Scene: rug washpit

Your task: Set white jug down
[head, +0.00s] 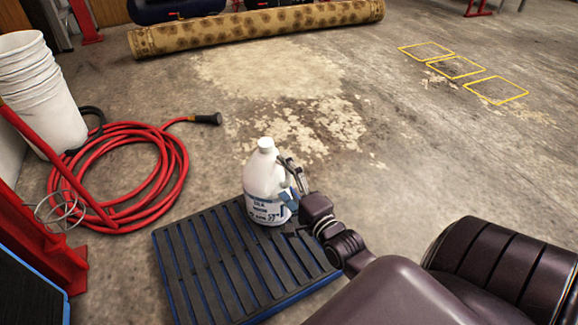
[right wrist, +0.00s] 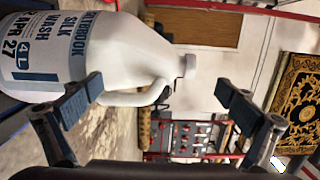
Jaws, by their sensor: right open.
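The white jug (head: 264,182) with a blue-and-white label stands upright on the slatted blue-black mat (head: 205,262), near its far edge. My right gripper (head: 290,187) is at the jug's right side in the head view, with its fingers open. In the right wrist view the jug (right wrist: 100,45) shows sideways, with its handle and cap toward the middle. There the open gripper (right wrist: 160,105) has one finger overlapping the jug's label and the other over empty space. I cannot tell whether a finger touches the jug. My left gripper is not in view.
A red hose (head: 172,150) lies coiled left of the mat, beside stacked white buckets (head: 38,95). A red frame (head: 35,240) stands at the left edge. A rolled rug (head: 255,27) lies at the back. Yellow floor outlines (head: 456,67) are at the far right. The floor between is clear.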

